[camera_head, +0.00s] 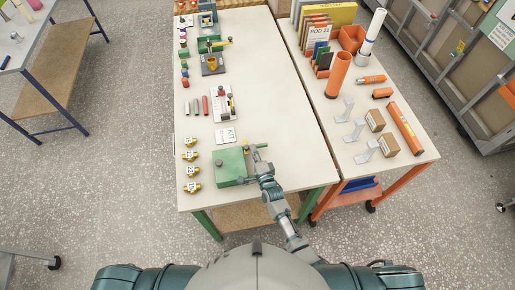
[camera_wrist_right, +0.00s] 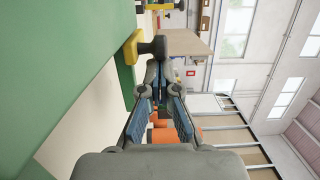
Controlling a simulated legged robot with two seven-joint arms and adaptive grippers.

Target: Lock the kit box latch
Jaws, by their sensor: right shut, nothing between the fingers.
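The green kit box (camera_head: 231,167) sits at the near end of the long white table. In the right wrist view its green wall (camera_wrist_right: 60,60) fills the left side. A yellow piece (camera_wrist_right: 132,46) with a dark knob (camera_wrist_right: 154,46) sticks out from the box there; it looks like the latch. My right gripper (camera_head: 262,166) is at the right side of the box. In the wrist view its fingertips (camera_wrist_right: 158,73) meet, shut and empty, close to the dark knob. Whether they touch it I cannot tell. My left gripper is out of view.
A KIT card (camera_head: 225,135) lies behind the box, and several brass fittings (camera_head: 191,156) stand to its left. A tray with small parts (camera_head: 222,103) is farther back. The table's right half (camera_head: 285,110) is clear. An orange-legged table (camera_head: 400,165) stands to the right.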

